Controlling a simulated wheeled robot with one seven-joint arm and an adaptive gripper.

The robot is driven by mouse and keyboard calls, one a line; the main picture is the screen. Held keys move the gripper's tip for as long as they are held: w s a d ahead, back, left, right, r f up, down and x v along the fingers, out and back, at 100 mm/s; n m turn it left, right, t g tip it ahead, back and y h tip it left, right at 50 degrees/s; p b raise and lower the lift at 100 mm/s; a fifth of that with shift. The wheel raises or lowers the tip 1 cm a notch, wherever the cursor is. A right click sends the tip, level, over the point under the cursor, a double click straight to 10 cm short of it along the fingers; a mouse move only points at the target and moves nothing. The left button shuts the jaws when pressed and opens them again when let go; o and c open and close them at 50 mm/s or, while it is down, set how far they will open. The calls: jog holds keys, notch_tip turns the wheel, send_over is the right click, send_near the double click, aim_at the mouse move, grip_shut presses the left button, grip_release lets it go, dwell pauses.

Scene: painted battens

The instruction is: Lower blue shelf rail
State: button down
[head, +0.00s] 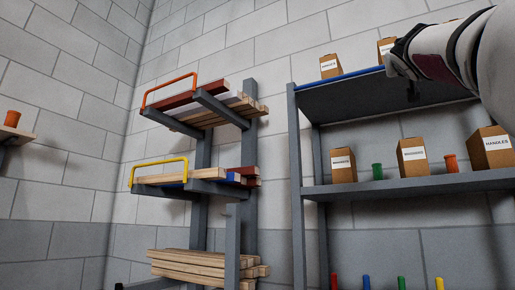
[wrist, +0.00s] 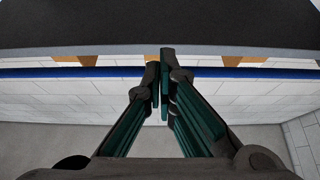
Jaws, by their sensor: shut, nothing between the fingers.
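The blue shelf rail (head: 352,74) runs along the front edge of the upper grey shelf in the head view. In the wrist view the blue rail (wrist: 70,72) crosses the whole picture from side to side. My gripper (wrist: 161,78) is shut and empty, its fingertips overlapping the middle of the rail in the picture. I cannot tell whether they touch it.
Brown labelled boxes (head: 330,66) stand on the upper shelf (head: 350,97). More boxes, a green cup (head: 377,172) and an orange cup (head: 451,163) stand on the shelf below (head: 400,188). A rack at the left holds timber, with orange (head: 170,86) and yellow (head: 160,162) rails.

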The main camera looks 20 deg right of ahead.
jog(key=shift+w+d+f, duration=0.2)
jog(key=shift+d+f, duration=0.1)
jog(key=shift+f, duration=0.05)
dwell(1.2)
